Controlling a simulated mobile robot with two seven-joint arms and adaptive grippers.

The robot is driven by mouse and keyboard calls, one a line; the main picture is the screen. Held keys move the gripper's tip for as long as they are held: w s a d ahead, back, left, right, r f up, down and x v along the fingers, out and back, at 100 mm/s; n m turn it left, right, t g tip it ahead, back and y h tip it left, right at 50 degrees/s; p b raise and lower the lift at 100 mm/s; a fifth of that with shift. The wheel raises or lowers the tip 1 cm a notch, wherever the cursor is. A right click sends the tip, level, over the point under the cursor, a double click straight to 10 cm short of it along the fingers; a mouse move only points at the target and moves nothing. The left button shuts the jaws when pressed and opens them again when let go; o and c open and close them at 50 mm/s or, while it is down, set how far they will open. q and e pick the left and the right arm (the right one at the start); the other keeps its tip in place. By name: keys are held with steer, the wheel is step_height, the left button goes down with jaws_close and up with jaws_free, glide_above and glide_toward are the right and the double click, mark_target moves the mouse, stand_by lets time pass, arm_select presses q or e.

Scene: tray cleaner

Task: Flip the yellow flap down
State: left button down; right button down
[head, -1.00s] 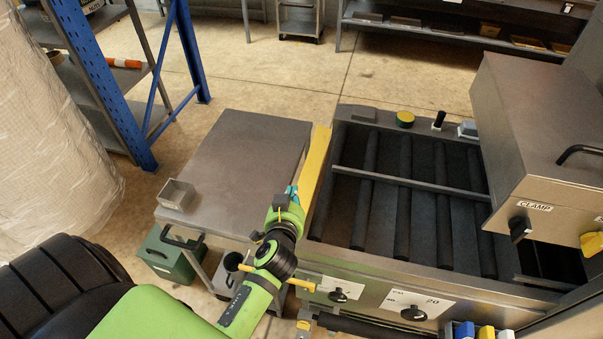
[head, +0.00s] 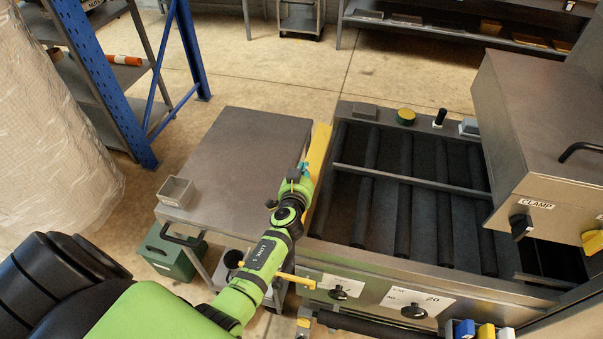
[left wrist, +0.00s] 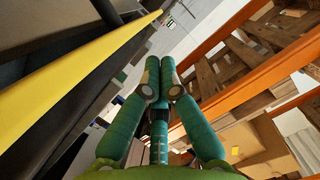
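The yellow flap (head: 318,150) is a long narrow strip along the left edge of the roller bed, beside the grey table. It appears raised. Its near part is hidden behind my left arm. In the left wrist view the flap (left wrist: 85,70) runs diagonally across the upper left, apart from the fingers. My left gripper (head: 302,170) is at the flap's left side, over the gap by the table. In the left wrist view its green fingers (left wrist: 160,88) are together with nothing visible between them. I cannot tell whether it touches the flap. My right gripper is out of view.
The roller bed (head: 345,172) has dark rollers and a front panel with knobs. A metal clamp box (head: 540,130) stands at right. The grey table (head: 240,150) at left holds a small metal bin (head: 176,191). A blue rack (head: 115,100) stands behind.

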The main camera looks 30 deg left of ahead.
arm_select(q)
steer(key=shift+a+f, duration=0.2)
steer(key=shift+f, duration=0.35)
